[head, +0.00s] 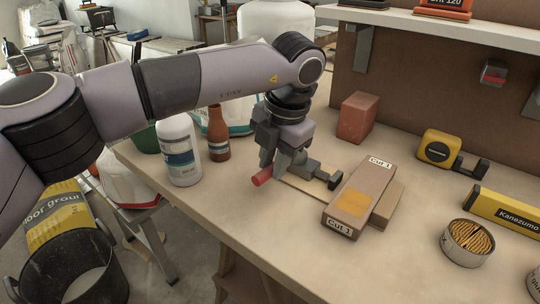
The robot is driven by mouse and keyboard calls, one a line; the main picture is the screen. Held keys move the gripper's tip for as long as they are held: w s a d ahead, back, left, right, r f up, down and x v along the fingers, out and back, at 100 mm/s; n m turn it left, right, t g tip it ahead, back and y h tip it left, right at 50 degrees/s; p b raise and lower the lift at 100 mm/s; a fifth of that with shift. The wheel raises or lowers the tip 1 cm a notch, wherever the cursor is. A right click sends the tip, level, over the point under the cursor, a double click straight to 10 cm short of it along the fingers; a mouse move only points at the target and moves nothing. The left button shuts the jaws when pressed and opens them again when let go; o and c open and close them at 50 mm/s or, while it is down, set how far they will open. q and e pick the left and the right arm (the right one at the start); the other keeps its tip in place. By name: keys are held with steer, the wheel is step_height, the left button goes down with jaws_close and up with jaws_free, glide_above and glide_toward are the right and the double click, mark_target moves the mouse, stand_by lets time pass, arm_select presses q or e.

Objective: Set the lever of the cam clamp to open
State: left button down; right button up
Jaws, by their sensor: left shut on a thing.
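The cam clamp (312,168) lies on the workbench, a grey and black body whose dark jaw end is close to the tile stack. The red end of its lever (262,177) sticks out at lower left, beneath my left gripper. My left gripper (274,163) reaches down from above and is shut on the lever. Its fingers hide much of the lever and part of the clamp, so the lever's exact angle is hard to tell. My right gripper is not in view.
A reddish block (357,117) stands behind. A white bottle (179,150) and a brown bottle (218,134) stand left. A tape measure (439,149) and a tin of sticks (467,242) are right. The front bench top is clear.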

arm_select(q)
steer(key=shift+s+d+n, duration=0.2)
steer(key=shift+d+n, duration=0.05)
steer(key=shift+n, duration=0.15)
steer(key=c, duration=1)
jaws_free()
steer(key=r, duration=0.4)
steer(key=s+d+r+p, duration=0.1)
steer(key=r, duration=0.2)
steer(key=shift+d, duration=0.1)
